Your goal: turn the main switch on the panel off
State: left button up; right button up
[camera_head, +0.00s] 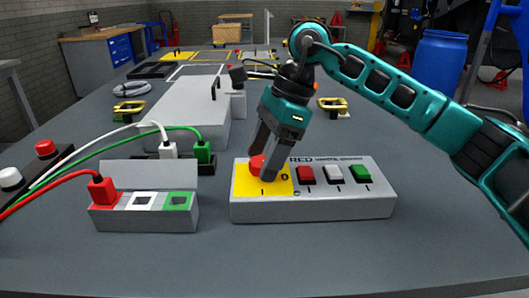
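The panel (312,208) is a light grey box on the table. Its left part is a yellow plate (243,187) carrying the red main switch knob (257,163), with markings below it. My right gripper (265,165) points down at the knob, one dark finger behind it and the other at its right front. The fingers partly hide the knob, so I cannot tell its exact setting or whether they press on it. My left gripper is not in view.
Red, white and green buttons (333,174) sit on the panel's right part. Left of it is a socket box (146,216) with a red plug (103,190) and cables. A grey box (184,108) stands behind. The table front is clear.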

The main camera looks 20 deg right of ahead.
jog(key=p+v, duration=0.2)
jog(key=v, duration=1.1)
jog(key=shift+f, duration=0.1)
